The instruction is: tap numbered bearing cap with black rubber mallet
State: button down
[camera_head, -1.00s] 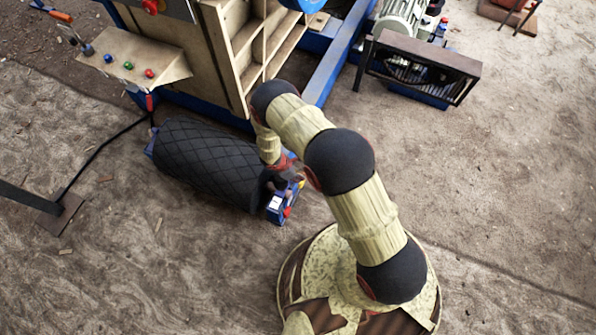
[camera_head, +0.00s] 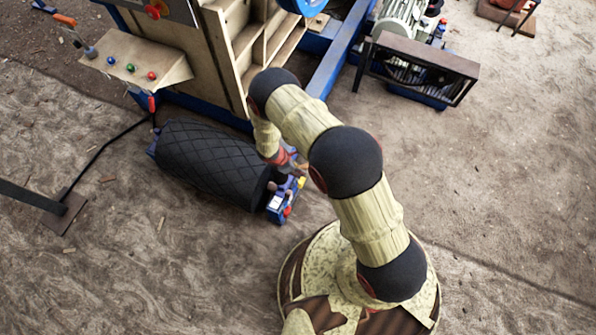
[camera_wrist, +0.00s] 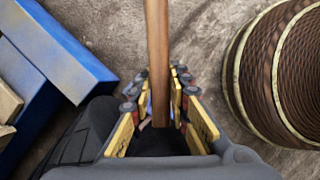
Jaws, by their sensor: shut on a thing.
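A blue bearing housing (camera_head: 281,203) with white, red and yellow parts stands at the near end of the black roller (camera_head: 210,162). I cannot read any number on a cap. My gripper (camera_wrist: 160,100) is shut on a brown wooden handle (camera_wrist: 157,45), taken to be the mallet's. The handle runs from between the yellow finger pads to the top edge of the wrist view. The mallet's head cannot be made out. In the head view my gripper (camera_head: 292,165) is small, partly hidden by my arm, and just above and behind the housing; I cannot tell whether anything touches.
The crusher's tan body (camera_head: 222,50) and blue frame (camera_head: 331,65) stand behind the roller. A control box (camera_head: 135,58) with coloured buttons is at the upper left. A motor and guard (camera_head: 420,68) are at the upper right. The ground at right is open.

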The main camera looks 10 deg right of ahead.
jog(key=shift+r, duration=1.05)
notch_tip(320, 180, down, 9)
jog(key=b, duration=0.3)
jog(key=shift+r+p, duration=1.85)
jog(key=shift+r, duration=0.8)
